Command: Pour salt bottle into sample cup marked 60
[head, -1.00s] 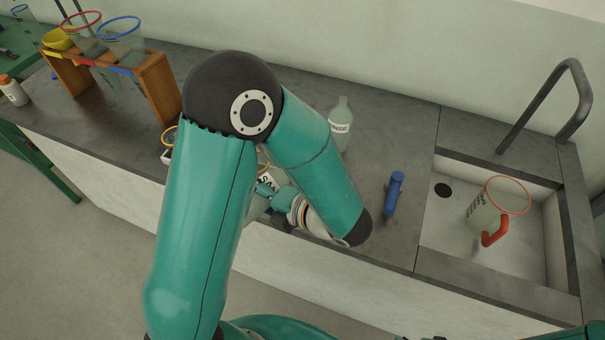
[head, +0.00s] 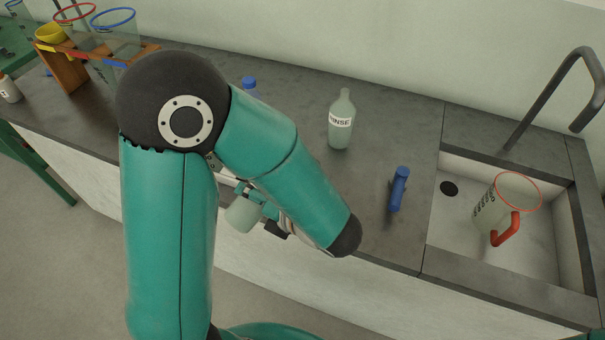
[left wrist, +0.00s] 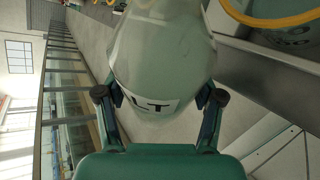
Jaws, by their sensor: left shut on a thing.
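My left gripper (head: 262,200) is shut on the salt bottle (head: 243,214), a pale greenish bottle held tilted in the air near the counter's front edge. In the left wrist view the bottle (left wrist: 160,60) sits between both fingers of the gripper (left wrist: 160,96), and "LT" shows on its label. A clear cup with a yellow rim (left wrist: 270,20) is beside the bottle at the upper right. Dark print shows on it, but I cannot read the number for sure. In the head view my arm hides this cup and most of the bottle. My right gripper is out of view.
A red-rimmed jug (head: 505,205) is in the sink (head: 450,225). A wooden rack (head: 62,75) holds coloured-rim cups at the left. A blue-capped bottle (head: 249,84) is behind my arm.

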